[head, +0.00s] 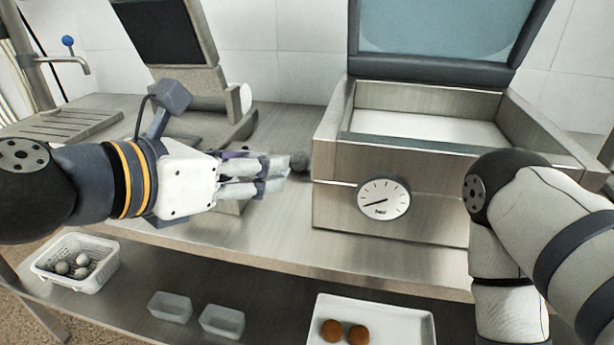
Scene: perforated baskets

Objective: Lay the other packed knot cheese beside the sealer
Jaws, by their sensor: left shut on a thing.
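The sealer (335,207) is a steel box with a round dial on its front and its lid raised. My left gripper (284,166) reaches in from the left, just left of the sealer, over the steel counter. It is shut on a small dark grey roundish thing (299,161), which I take to be the packed knot cheese. The fingers hide part of it, and I cannot tell whether it touches the counter. My right arm comes in at the right, and its gripper is out of view.
A device with a dark panel (152,32) stands at the back left. On the lower shelf are a white perforated basket (50,277) with several greyish balls, two clear tubs (170,306) (222,321) and a white tray (390,312) with two brown balls. The counter front (260,235) is clear.

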